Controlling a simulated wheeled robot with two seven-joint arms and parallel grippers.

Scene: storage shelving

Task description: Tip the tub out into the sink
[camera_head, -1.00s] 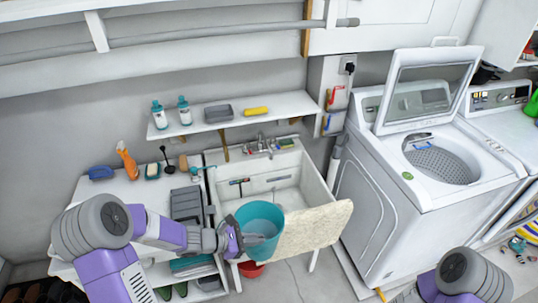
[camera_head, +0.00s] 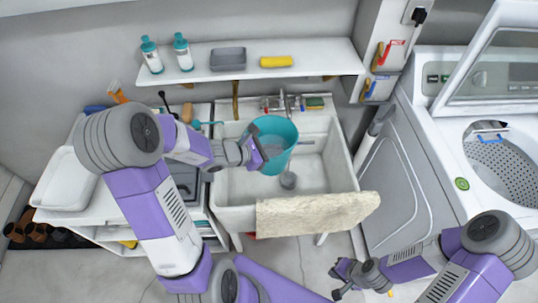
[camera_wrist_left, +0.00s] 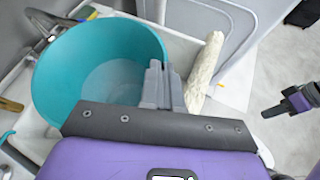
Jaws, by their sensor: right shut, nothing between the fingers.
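The teal tub (camera_head: 282,128) is over the white sink (camera_head: 235,188), near the taps, its open mouth facing up and tilted a little. Its inside shows paler, greyish contents or bottom; I cannot tell which. My left gripper (camera_head: 256,154) is at the tub's left side, shut on its wall. In the left wrist view the fingers (camera_wrist_left: 160,85) meet at the near rim of the tub (camera_wrist_left: 95,45). My right gripper (camera_head: 343,277) is shut and empty, low in front of the sink; it also shows in the left wrist view (camera_wrist_left: 289,105).
A cream cloth (camera_head: 315,212) hangs over the sink's front edge. Taps (camera_head: 287,101) stand behind the tub. A shelf (camera_head: 310,65) with bottles and a yellow item is above. A washing machine (camera_head: 420,180) stands right; a counter with a white basin (camera_head: 65,180) lies left.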

